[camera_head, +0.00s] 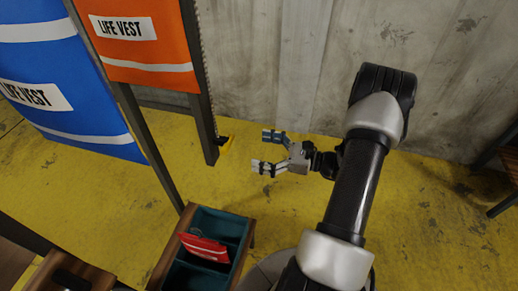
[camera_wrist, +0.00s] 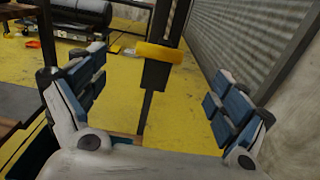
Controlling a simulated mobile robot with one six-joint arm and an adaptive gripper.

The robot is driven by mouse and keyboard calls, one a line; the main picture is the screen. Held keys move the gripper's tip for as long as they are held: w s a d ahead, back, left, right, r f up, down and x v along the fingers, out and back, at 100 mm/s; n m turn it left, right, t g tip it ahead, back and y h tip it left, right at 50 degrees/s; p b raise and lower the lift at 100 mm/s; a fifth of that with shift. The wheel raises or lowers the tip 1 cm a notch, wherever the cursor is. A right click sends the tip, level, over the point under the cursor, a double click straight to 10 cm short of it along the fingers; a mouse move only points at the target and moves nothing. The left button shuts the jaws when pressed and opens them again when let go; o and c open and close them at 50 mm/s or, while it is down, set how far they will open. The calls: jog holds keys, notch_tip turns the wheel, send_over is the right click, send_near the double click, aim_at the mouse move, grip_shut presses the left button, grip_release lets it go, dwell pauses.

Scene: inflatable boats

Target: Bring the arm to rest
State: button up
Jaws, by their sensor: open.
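My gripper (camera_head: 268,151) is open and empty in the head view, held out to the left of my arm above the yellow floor. In the wrist view its two blue-padded fingers (camera_wrist: 158,95) are spread wide with nothing between them. My arm is bent, with its elbow up near the wall. The yellow piece (camera_wrist: 159,54) also shows beyond the fingers in the wrist view.
An orange life vest (camera_head: 150,75) and a blue one (camera_head: 50,125) hang on the rack at left. A wooden box with teal compartments (camera_head: 228,228) holds a red packet (camera_head: 204,248). A grey wall (camera_head: 270,60) stands behind. Yellow floor (camera_head: 440,220) is clear at right.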

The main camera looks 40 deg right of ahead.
jog(key=s+a+r+n+g, duration=0.3)
jog(key=a+r+n+g, duration=0.35)
jog(key=a, duration=0.35)
jog(key=s+a+r+n+g, duration=0.3)
jog(key=a+r+n+g, duration=0.25)
jog(key=a+n, duration=0.35)
jog(key=s+a+r+n+t+h, duration=0.2)
jog(key=s+a+r+n+h, duration=0.1)
jog(key=s+r+n+h, duration=0.4)
jog(key=shift+s+n+h, duration=1.8)
jog(key=shift+s+n, duration=0.65)
jog(key=shift+n, duration=0.7)
